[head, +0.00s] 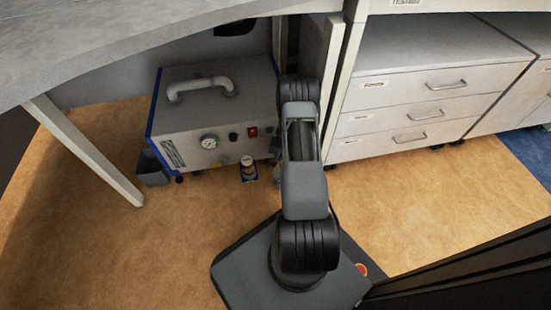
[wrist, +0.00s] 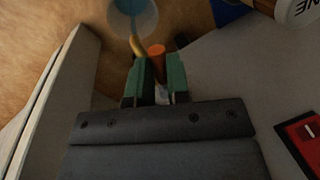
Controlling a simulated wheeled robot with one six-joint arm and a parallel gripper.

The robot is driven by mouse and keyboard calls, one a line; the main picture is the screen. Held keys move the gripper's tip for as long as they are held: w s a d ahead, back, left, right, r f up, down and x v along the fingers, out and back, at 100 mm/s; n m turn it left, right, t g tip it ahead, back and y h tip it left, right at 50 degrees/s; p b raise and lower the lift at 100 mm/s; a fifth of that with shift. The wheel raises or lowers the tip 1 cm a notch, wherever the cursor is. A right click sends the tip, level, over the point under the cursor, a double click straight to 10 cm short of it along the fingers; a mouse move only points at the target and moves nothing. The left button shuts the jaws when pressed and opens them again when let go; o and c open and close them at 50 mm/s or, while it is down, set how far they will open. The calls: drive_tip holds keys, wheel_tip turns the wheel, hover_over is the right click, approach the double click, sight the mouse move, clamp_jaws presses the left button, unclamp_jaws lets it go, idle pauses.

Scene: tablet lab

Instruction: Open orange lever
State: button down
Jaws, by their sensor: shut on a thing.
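The orange lever (wrist: 157,50) shows in the wrist view as a short orange piece at the tips of my gripper (wrist: 157,70). The two green fingers stand on either side of it and are shut on it. A yellowish curved piece is just left of the lever. In the head view, my arm hides the lever and my gripper. The lever is by the front of a grey box unit (head: 190,117) with a gauge (head: 209,141) and a white handle on top.
A clear container with blue liquid (wrist: 133,14) is beyond the fingers. A labelled jar (head: 248,168) stands on the floor. A red switch (head: 252,132) is on the unit. A table leg (head: 85,150) and drawers (head: 405,120) flank it.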

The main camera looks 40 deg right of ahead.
drive_tip(key=shift+s+d+n+g+b, duration=0.2)
drive_tip(key=shift+d+n+b, duration=0.2)
drive_tip(key=shift+n, duration=0.6)
drive_tip(key=shift+s+d+n+g+b, duration=0.1)
drive_tip(key=shift+s+d+n+b, duration=0.25)
drive_tip(key=shift+n, duration=0.65)
drive_tip(key=shift+w, duration=0.15)
drive_tip(key=c, duration=1.1)
unclamp_jaws()
wheel_tip(320, 180, up, 14)
drive_tip(key=s+d+p, duration=0.1)
drive_tip(key=d+p, duration=0.1)
drive_tip(key=p, duration=0.4)
drive_tip(key=shift+d+f, duration=0.15)
drive_tip(key=shift+f, duration=0.05)
